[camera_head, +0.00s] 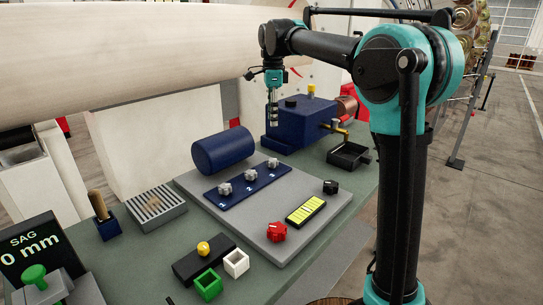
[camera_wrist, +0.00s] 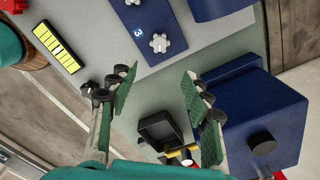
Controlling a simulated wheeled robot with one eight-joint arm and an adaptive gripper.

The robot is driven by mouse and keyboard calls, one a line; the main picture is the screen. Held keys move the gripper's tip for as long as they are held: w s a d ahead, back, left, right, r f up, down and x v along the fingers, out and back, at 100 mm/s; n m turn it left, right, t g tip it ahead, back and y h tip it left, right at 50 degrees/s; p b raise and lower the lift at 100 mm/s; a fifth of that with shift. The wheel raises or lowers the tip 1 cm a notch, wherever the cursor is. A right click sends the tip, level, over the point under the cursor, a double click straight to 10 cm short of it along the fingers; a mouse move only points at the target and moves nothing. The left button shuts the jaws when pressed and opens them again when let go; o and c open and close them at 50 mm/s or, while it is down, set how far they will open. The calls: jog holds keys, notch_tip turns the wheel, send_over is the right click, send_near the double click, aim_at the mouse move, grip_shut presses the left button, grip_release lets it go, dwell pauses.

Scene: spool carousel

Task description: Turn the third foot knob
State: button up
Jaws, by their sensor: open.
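The third foot knob (camera_head: 272,163) is a small grey lobed knob at the right end of a blue plate (camera_head: 234,189) numbered 1 to 3. The second knob (camera_head: 250,174) and first knob (camera_head: 224,189) sit to its left. In the wrist view the third knob (camera_wrist: 159,43) shows beside a white 3, with a pale pointer line on it. My gripper (camera_head: 272,120) hangs pointing down above the bench, in front of the blue machine box. In the wrist view its green fingers (camera_wrist: 160,82) are spread wide and empty, with the knob beyond and apart from them.
A blue cylinder (camera_head: 222,151) lies behind the plate. A blue box (camera_head: 298,122) and a black tray (camera_head: 348,155) stand at the right. A red knob (camera_head: 277,231), black knob (camera_head: 330,187) and yellow strip (camera_head: 306,209) are in front. A large pale roll (camera_head: 130,65) spans the back.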

aim_at(273, 160)
notch_tip(273, 160, down, 16)
jog(key=shift+f, duration=0.25)
jog(key=shift+c, duration=0.2)
grip_shut()
dwell(0.4)
